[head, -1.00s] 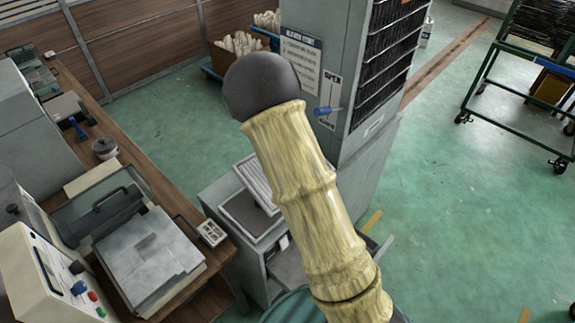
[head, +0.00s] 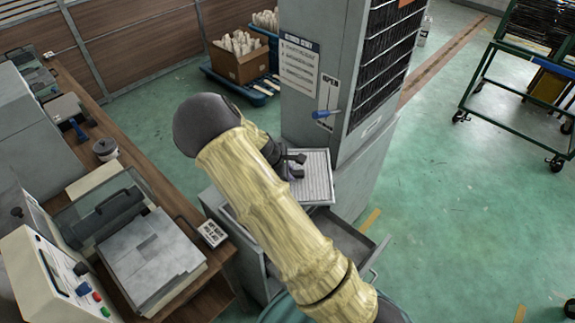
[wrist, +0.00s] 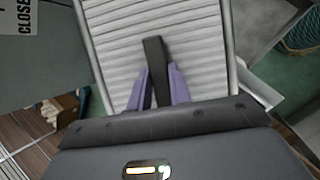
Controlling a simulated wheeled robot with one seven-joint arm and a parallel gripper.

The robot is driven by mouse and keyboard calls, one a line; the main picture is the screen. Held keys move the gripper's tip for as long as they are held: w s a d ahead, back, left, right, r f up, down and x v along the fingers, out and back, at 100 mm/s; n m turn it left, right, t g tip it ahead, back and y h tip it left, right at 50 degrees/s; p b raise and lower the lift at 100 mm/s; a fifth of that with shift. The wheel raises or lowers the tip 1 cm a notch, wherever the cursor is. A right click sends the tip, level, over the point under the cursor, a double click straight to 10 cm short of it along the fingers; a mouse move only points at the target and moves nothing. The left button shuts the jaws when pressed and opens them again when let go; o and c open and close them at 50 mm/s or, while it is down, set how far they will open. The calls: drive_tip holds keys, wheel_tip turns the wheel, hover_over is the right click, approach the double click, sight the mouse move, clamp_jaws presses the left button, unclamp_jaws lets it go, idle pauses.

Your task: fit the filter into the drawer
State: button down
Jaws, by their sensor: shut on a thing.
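The filter (head: 318,180) is a pale ribbed panel in a grey frame. It is held beside the tall grey cabinet, above the open drawer (head: 345,240). My gripper (head: 293,165) is shut on a dark tab at the filter's edge. In the wrist view the purple fingertips of my gripper (wrist: 158,85) flank this tab, and the filter's ribbed face (wrist: 190,35) fills the upper middle. The drawer is pulled out at the cabinet's foot, with its inside partly hidden by my sleeved arm. I cannot tell whether the filter touches the cabinet.
A blue-handled lever (head: 326,114) sticks out of the cabinet (head: 300,100). A wooden bench (head: 130,165) with a grey machine (head: 150,255) runs along the left. A box on a blue pallet (head: 240,62) stands behind. A green cart (head: 520,90) is at right; the floor between is clear.

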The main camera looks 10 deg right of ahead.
drive_tip(key=m+g, duration=0.1)
drive_tip(key=m, duration=0.1)
drive_tip(key=s+m+g+p, duration=0.1)
drive_tip(key=m, duration=0.2)
drive_tip(key=shift+s+m+g+h, duration=0.1)
drive_tip(key=shift+m+g+h, duration=0.2)
drive_tip(key=shift+g, duration=0.1)
drive_tip(key=m+g, duration=0.1)
drive_tip(key=m, duration=0.1)
drive_tip(key=s+m+p, duration=0.1)
drive_tip(key=shift+m+g+p, duration=0.3)
drive_tip(key=shift+m+g, duration=0.1)
drive_tip(key=m, duration=0.1)
drive_tip(key=s+m+g+y, duration=0.1)
drive_tip(key=m, duration=0.1)
drive_tip(key=m+g+p, duration=0.1)
drive_tip(key=m, duration=0.1)
drive_tip(key=shift+s+a+r+y, duration=0.2)
drive_tip(key=shift+s+y, duration=0.1)
drive_tip(key=shift+s, duration=0.1)
drive_tip(key=shift+f, duration=0.1)
drive_tip(key=shift+a, duration=0.2)
